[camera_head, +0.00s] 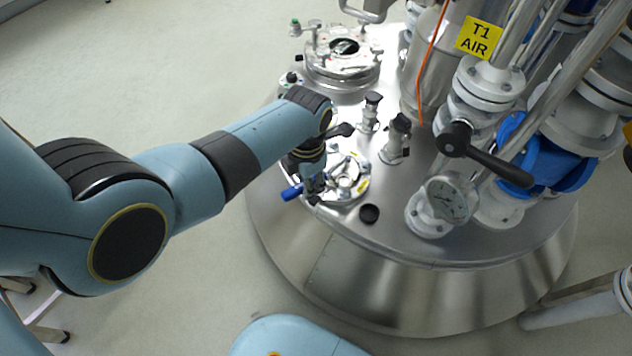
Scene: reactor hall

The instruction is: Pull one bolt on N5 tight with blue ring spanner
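My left arm comes in from the left and ends at the vessel lid. My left gripper (313,186) points down at the left edge of a small round flanged nozzle (347,183) with bolts and small yellow tags. A blue piece, the end of the blue ring spanner (291,192), sticks out to the left from between its fingers, which look closed on it. The spanner's other end is hidden by the gripper, so I cannot tell whether its ring sits on a bolt. No N5 marking is readable. My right gripper is not in view.
A larger flanged port (343,50) stands at the back of the steel lid (400,215). Pipes crowd the upper right.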

